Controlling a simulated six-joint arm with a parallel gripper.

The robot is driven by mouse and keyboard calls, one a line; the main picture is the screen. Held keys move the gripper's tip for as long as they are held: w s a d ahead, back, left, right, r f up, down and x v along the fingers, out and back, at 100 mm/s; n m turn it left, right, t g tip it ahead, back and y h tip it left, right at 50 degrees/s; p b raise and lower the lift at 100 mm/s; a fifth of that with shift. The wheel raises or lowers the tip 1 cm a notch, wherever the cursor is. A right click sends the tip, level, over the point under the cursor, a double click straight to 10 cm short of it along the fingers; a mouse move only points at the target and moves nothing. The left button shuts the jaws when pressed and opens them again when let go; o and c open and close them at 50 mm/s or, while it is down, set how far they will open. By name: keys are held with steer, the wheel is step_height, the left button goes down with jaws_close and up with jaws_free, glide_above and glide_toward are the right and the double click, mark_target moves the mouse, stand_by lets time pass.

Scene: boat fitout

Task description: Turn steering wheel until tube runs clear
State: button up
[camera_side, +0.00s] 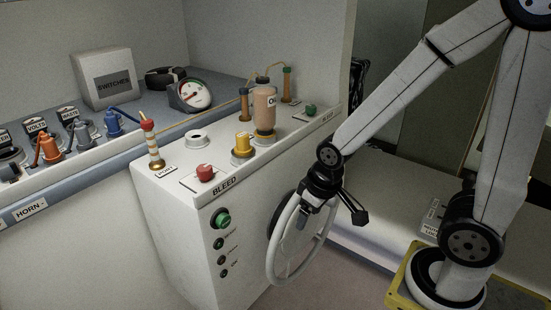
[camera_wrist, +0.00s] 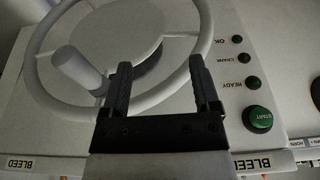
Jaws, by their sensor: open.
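The light grey steering wheel (camera_side: 270,258) stands upright on the front of the white console in the side view. In the wrist view its rim (camera_wrist: 40,78), round hub (camera_wrist: 105,32) and peg-like knob (camera_wrist: 78,68) show. My gripper (camera_side: 308,203) is at the wheel's upper part. In the wrist view my gripper (camera_wrist: 161,64) is open, its two dark fingers apart with a stretch of rim appearing between them; I cannot tell whether they touch it. A thin tube (camera_side: 268,68) arches above the brownish bottle (camera_side: 264,105); its contents are too small to judge.
A green START button (camera_wrist: 257,119) and smaller buttons sit beside the wheel. A gauge (camera_side: 194,95) and coloured levers stand on the shelf behind.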

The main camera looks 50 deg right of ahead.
steer(key=shift+d, duration=0.2)
steer(key=c, duration=1)
steer(key=shift+s+d+m+g, duration=0.1)
steer(key=shift+d+m+g, duration=0.2)
steer(key=shift+m, duration=0.2)
jaws_close()
steer(key=w+d+r+m+g+y, duration=0.1)
steer(key=d+r+m+y, duration=0.1)
steer(key=d+r+m, duration=0.3)
steer(key=d+r+m+g+y, duration=0.1)
steer(key=d+r+m, duration=0.5)
steer(key=d+m, duration=0.6)
steer(key=shift+w+d+y, duration=0.35)
steer(key=shift+d+y, duration=0.35)
steer(key=shift+y, duration=0.1)
